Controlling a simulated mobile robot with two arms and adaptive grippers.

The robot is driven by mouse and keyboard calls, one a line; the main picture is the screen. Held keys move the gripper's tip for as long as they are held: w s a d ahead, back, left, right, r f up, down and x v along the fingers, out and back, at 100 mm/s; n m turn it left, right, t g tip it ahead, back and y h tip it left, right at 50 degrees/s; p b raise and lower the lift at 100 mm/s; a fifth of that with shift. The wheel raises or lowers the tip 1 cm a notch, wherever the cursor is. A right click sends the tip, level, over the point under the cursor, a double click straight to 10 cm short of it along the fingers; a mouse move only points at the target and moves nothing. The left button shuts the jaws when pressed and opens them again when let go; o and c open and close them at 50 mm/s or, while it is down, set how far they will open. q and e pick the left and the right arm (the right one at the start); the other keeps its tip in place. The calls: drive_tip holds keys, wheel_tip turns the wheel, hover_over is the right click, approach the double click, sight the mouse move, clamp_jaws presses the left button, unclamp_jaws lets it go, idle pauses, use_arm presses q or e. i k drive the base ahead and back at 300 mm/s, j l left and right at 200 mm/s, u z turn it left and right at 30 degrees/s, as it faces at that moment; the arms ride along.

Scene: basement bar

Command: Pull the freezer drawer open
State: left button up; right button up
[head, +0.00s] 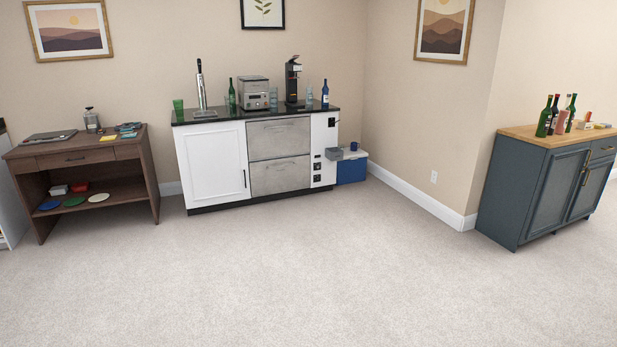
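A white bar cabinet (212,160) with a black top stands against the back wall. Two stainless drawer fronts are set in its middle, an upper drawer (279,138) and a lower drawer (280,176), each with a bar handle along its top. Both drawers look shut. I cannot tell from this view which one is the freezer drawer. Neither of my grippers shows in the head view, and the cabinet is several steps away across the floor.
Open carpet (300,270) lies between me and the cabinet. A brown desk (85,165) stands left of it. A blue cooler (351,168) sits against its right end. A dark blue cabinet (545,190) with bottles on top stands at the right.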

sight(275, 175)
drive_tip(key=i, duration=5.5)
